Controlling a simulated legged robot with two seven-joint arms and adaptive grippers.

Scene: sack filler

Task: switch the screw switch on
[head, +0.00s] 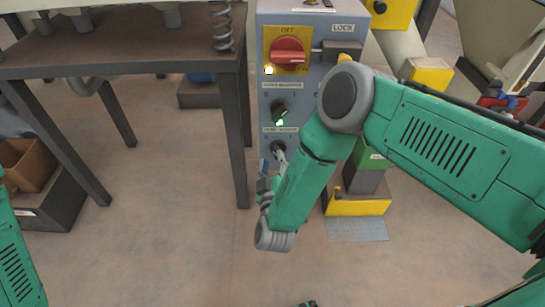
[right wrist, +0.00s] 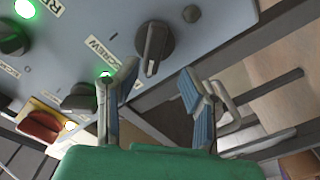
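The grey control panel (head: 320,75) stands at the top centre. Its lower dark knob (head: 278,148), by a label partly reading SCREW in the right wrist view, is partly hidden by my right gripper (head: 272,170) in the head view. In the right wrist view this knob (right wrist: 153,45) shows whole, with a white pointer line directed down the picture. There my right gripper (right wrist: 158,78) is open, its blue-padded fingers apart and empty. The knob lies just beyond the fingertips; contact is not visible. My left gripper is out of view; only green left arm shows.
A red OFF switch (head: 289,55) on a yellow plate and another dark knob (head: 280,108) sit above. Green lamps (right wrist: 105,74) glow on the panel. A dark table (head: 120,45) stands left, a yellow-based unit (head: 358,207) right. The floor in front is clear.

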